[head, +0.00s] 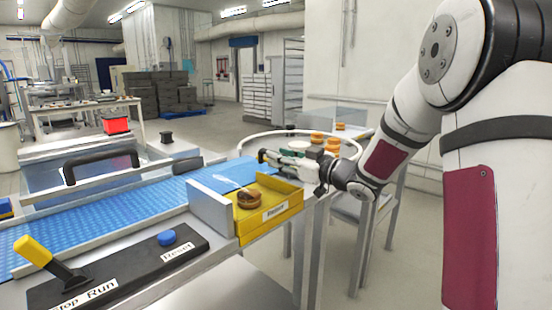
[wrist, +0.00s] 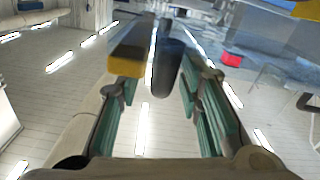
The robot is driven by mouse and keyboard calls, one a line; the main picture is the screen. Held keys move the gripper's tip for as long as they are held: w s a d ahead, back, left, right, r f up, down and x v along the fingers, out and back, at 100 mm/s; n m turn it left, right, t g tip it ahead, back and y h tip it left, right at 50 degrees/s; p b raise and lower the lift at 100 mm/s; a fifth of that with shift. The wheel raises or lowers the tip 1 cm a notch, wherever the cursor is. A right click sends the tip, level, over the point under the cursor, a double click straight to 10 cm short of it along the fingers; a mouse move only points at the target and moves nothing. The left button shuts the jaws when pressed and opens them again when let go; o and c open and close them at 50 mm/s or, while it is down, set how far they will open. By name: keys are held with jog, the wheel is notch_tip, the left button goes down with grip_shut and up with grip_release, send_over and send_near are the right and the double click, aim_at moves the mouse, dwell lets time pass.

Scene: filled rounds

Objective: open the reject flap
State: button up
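My gripper (head: 272,160) is stretched out to the left above the far side of the yellow bin (head: 283,219). In the wrist view my gripper (wrist: 158,100) has its two teal-padded fingers well apart. A dark rounded bar (wrist: 167,66) shows in the gap near the fingertips, beside a dark block with a yellow face (wrist: 127,65). I cannot tell whether either touches a finger. A small yellow and black piece (head: 262,156) is at the fingertips in the head view. A grey upright plate (head: 211,208) stands between the belt and the bin; I cannot tell whether it is the reject flap.
A brown round (head: 249,200) lies in the bin. The blue belt (head: 130,207) runs left. In front are a yellow-handled lever (head: 35,251) and a blue button (head: 167,238). A black guard handle (head: 100,163) stands behind the belt. Several rounds (head: 331,145) sit on a round table.

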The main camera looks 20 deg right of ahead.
jog(key=shift+x, duration=1.05)
grip_shut()
jog(key=shift+r, duration=0.1)
